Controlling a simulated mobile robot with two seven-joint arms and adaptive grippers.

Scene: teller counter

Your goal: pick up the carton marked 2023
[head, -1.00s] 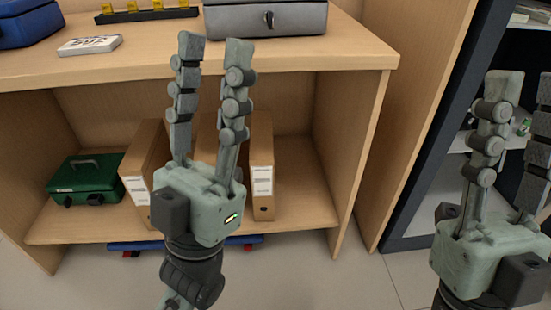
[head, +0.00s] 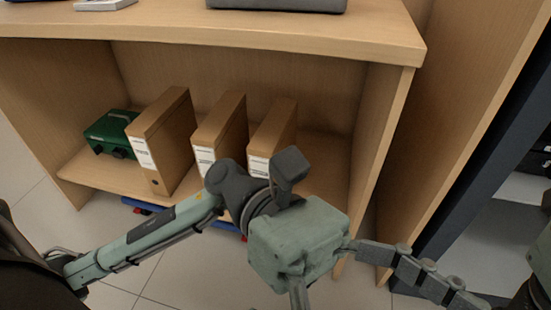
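Three brown cartons with white labels stand upright on the lower shelf: a left one (head: 165,140), a middle one (head: 222,130) and a right one (head: 275,135). The label print is too small to read, so I cannot tell which is marked 2023. My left gripper (head: 385,290) is in front of the shelf, below and right of the cartons. Its fingers are spread, one to the right and one downward, with nothing between them. Its wrist covers the lower part of the right carton. Part of my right arm or gripper (head: 540,260) shows at the right edge; its fingers are not clear.
A green cash box (head: 112,133) stands left of the cartons. The counter top (head: 300,28) overhangs the shelf, and a side panel (head: 385,130) bounds it on the right. A blue object (head: 140,205) lies under the shelf. Free shelf room lies right of the cartons.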

